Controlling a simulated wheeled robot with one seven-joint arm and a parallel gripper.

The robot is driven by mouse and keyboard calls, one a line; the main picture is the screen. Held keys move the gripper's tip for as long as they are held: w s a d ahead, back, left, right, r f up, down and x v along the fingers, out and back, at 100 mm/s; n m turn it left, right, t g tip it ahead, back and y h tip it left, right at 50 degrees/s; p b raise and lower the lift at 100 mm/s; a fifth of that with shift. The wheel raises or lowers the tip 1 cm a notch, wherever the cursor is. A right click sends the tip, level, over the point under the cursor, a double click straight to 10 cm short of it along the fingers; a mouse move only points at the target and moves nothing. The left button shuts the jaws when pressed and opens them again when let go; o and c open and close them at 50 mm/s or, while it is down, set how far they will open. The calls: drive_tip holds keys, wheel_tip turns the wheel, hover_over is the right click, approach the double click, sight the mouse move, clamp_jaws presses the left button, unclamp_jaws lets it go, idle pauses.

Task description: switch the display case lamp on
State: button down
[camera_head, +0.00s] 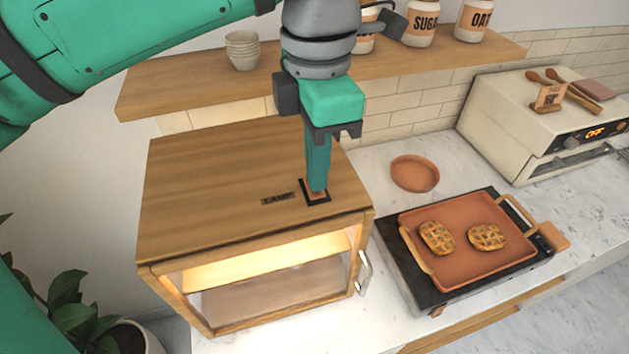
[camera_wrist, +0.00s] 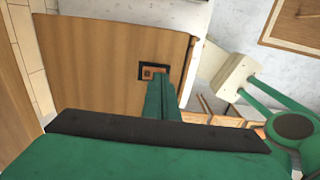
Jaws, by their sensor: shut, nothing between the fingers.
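The display case (camera_head: 200,180) is a wooden box with a glass front at the left of the counter. Its inside glows warm and bright, so the lamp is lit. On its top is a label reading LAMP (camera_head: 277,198), beside a dark-framed switch (camera_head: 316,199) with an orange-brown centre. My gripper (camera_head: 318,188) is shut and empty, pointing down with its tips at the switch and partly hiding it. In the wrist view the switch (camera_wrist: 148,73) shows just beyond the fingertips (camera_wrist: 160,77); contact is hard to tell.
A round terracotta dish (camera_head: 414,173) and a cream oven (camera_head: 500,120) are behind. A wooden shelf (camera_head: 180,90) with bowls and jars runs close behind my gripper.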

drive_tip(key=shift+r, duration=2.85)
